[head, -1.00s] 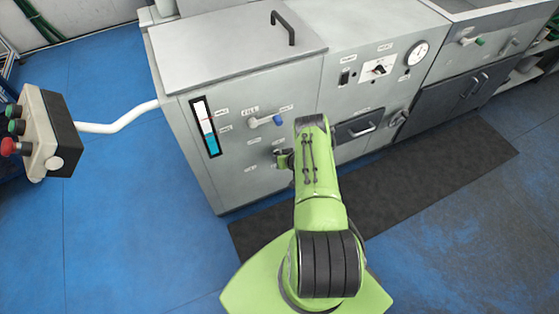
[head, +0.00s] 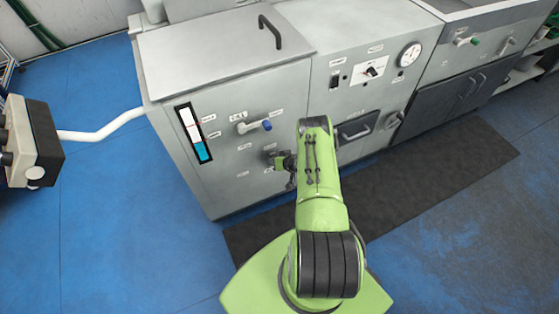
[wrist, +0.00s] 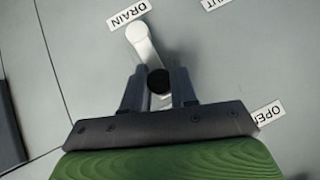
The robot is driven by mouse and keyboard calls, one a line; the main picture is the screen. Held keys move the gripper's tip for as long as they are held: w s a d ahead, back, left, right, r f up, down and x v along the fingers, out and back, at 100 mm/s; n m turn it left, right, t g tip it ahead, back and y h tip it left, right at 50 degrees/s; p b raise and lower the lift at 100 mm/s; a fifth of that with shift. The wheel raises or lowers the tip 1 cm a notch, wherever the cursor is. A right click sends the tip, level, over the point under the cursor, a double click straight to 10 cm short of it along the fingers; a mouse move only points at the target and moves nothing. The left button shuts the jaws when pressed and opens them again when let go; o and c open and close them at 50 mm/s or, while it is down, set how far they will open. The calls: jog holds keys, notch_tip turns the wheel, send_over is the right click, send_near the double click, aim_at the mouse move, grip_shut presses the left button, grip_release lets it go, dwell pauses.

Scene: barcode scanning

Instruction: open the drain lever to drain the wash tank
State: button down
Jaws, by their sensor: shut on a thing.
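The drain lever (wrist: 145,46) is a pale metal arm on the grey front panel, next to a DRAIN label (wrist: 130,14). In the wrist view it runs from its round pivot down to a dark knob (wrist: 159,82). My gripper (wrist: 157,88) is shut on the lever's knob end, with one dark finger on each side. An OPEN label (wrist: 267,113) is at lower right, and a partly cropped label ending in UT (wrist: 214,3) is at the top. In the head view my gripper (head: 285,161) is at the panel below the fill lever and hides most of the drain lever.
The wash tank (head: 225,60) has a level gauge (head: 194,132) with blue in its lower part. A drawer-like handle (head: 357,131) is to the right. A dark mat (head: 400,190) lies along the cabinet's front.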

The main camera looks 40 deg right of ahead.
jog(key=shift+w+r, duration=0.4)
jog(key=shift+w, duration=0.25)
jog(key=c, duration=0.9)
grip_release()
jog(key=p+v, duration=0.2)
jog(key=v, duration=0.3)
jog(key=p+v, duration=0.2)
jog(key=v, duration=0.4)
jog(key=s+f+p+v, duration=0.1)
jog(key=p+v, duration=0.2)
jog(key=v, duration=0.2)
jog(key=shift+s+a+r, duration=0.1)
jog(key=shift+a+r, duration=0.1)
